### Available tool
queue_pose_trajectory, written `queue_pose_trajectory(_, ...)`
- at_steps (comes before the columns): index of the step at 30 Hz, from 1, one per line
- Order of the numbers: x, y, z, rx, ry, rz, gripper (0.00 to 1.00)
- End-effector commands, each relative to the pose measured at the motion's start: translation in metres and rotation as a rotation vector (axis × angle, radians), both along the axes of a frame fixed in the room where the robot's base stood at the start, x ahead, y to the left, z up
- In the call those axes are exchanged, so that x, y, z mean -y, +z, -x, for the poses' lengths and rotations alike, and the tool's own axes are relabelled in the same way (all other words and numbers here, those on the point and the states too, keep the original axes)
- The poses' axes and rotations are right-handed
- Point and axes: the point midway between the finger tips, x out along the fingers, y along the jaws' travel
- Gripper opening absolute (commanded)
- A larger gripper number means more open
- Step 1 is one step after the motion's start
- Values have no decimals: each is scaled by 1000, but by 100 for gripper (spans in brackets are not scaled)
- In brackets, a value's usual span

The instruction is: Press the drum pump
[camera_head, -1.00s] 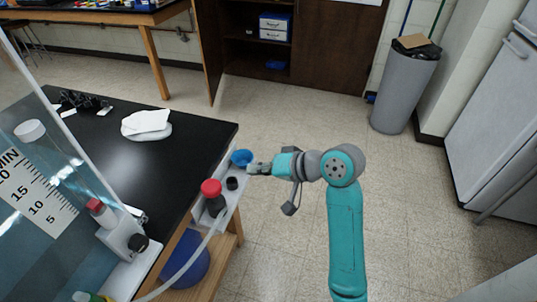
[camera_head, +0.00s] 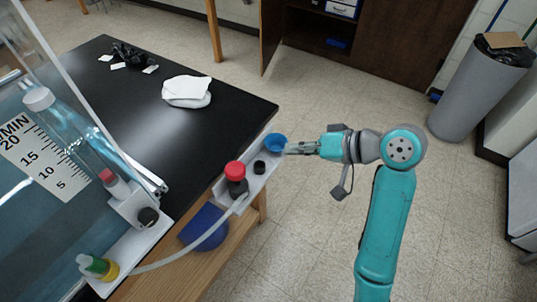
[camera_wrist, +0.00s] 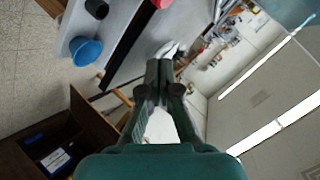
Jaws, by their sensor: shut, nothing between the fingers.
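The likely drum pump is a red-topped dark fitting (camera_head: 235,172) with a pale hose (camera_head: 195,245). It stands on a narrow white shelf (camera_head: 222,190) at the bench edge. Part of a red thing shows at the top of the wrist view (camera_wrist: 160,3). A small black knob (camera_head: 259,167) and a blue cup (camera_head: 275,142) stand farther along the shelf. My gripper (camera_head: 288,149) is shut and empty, just right of the blue cup. I cannot tell whether they touch in the head view. In the wrist view, my gripper (camera_wrist: 160,66) is apart from the blue cup (camera_wrist: 85,50).
A black bench (camera_head: 140,115) bears a white cloth (camera_head: 186,87). A clear panel with a scale (camera_head: 48,160) stands at left, beside a valve block (camera_head: 135,207) and a green-yellow fitting (camera_head: 98,267). A grey bin (camera_head: 468,95) stands at right. The floor around my arm is clear.

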Motion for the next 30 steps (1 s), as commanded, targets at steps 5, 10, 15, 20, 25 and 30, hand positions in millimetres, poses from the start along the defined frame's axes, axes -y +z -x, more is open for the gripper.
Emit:
queue_pose_trajectory(5, -18, -12, -8, -4, 4, -1, 0)
queue_pose_trajectory(10, -41, -27, -22, -4, 4, -1, 0)
queue_pose_trajectory(15, -65, -43, -36, -3, 3, 0, 0)
queue_pose_trajectory(20, -83, -59, -36, -4, 2, 0, 0)
queue_pose_trajectory(25, -94, -71, -31, -1, 2, 0, 0)
queue_pose_trajectory(30, -99, -76, -29, -1, 1, 0, 0)
